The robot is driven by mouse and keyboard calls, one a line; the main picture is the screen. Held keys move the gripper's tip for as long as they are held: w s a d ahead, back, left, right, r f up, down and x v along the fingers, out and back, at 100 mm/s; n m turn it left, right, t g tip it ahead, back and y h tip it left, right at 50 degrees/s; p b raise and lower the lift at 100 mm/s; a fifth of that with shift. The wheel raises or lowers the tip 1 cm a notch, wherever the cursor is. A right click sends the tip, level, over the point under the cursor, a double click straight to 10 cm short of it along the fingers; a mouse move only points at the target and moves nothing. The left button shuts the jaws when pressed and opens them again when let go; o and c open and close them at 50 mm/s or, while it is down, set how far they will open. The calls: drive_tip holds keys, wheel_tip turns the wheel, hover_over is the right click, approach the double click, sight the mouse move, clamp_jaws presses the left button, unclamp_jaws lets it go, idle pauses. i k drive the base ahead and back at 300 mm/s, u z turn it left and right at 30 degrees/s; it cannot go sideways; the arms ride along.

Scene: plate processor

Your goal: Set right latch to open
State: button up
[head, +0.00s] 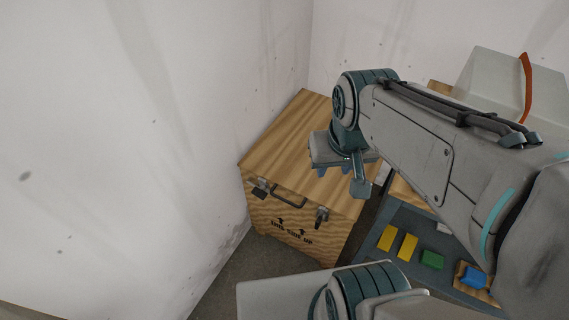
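A wooden crate (262,226) with a closed lid stands by the wall corner. On its front are the right latch (321,216), a left latch (261,188) and a handle (289,199) between them. The right latch is small, and I cannot tell whether it is open or shut. My gripper (345,172) is in front of the crate lid in the picture, up and to the right of the right latch, and apart from it in the picture. Its fingers are small and partly hidden by my arm, so their opening does not show clearly.
White walls (160,110) rise left of and behind the crate. On the right, a dark surface (412,222) carries yellow, green and blue blocks (432,259). The grey floor (240,270) in front of the crate is clear.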

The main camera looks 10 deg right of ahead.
sight(321, 217)
drive_tip(key=k, duration=1.25)
drive_tip(key=z, duration=0.75)
drive_tip(key=i, duration=1.3)
drive_tip(key=u, duration=0.25)
